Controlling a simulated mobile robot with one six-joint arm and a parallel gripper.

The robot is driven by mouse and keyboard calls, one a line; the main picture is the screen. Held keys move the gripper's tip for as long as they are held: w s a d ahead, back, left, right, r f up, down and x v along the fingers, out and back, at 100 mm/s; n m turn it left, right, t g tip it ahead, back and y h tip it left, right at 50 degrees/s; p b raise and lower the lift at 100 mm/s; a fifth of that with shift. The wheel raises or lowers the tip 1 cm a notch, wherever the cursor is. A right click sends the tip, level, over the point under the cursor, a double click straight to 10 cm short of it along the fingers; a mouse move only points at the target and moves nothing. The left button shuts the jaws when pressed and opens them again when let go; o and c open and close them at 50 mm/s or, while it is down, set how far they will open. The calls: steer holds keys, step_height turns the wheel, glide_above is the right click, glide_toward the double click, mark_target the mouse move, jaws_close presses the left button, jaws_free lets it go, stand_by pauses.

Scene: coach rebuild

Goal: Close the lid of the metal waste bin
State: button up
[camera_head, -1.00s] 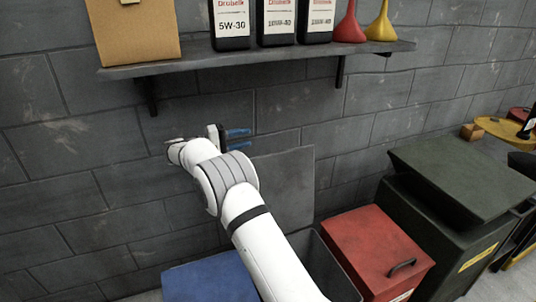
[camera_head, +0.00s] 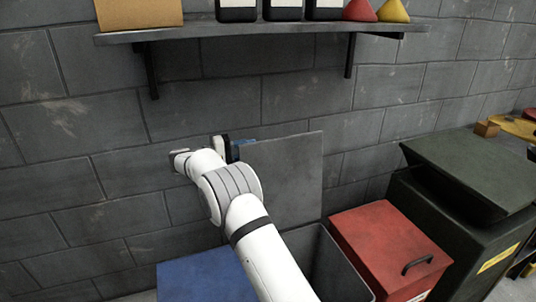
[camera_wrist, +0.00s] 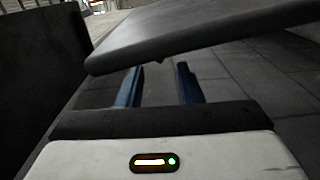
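The metal waste bin (camera_head: 350,268) is grey and stands between a blue-lidded bin and a red-lidded bin. Its flat grey lid (camera_head: 290,180) stands raised, nearly upright, in front of the block wall. My gripper (camera_head: 243,149) is at the lid's upper left corner, its blue fingers partly hidden there. In the wrist view, my gripper (camera_wrist: 160,82) has two blue fingers apart with a gap between them. The lid (camera_wrist: 200,35) shows there as a dark slab crossing just past the fingertips. I cannot tell whether they touch it.
The blue-lidded bin (camera_head: 205,277) is at left and the red-lidded bin (camera_head: 390,247) at right. A dark green container (camera_head: 465,200) stands farther right. A shelf (camera_head: 260,32) with a box, bottles and funnels hangs above. The wall left of my arm is bare.

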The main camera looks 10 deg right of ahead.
mark_target(270, 145)
steer(key=d, duration=0.2)
steer(key=w+d, duration=0.1)
steer(key=d, duration=0.4)
steer(key=shift+w+d+b, duration=0.2)
steer(key=shift+d+b, duration=0.1)
steer(key=shift+d, duration=0.05)
jaws_close()
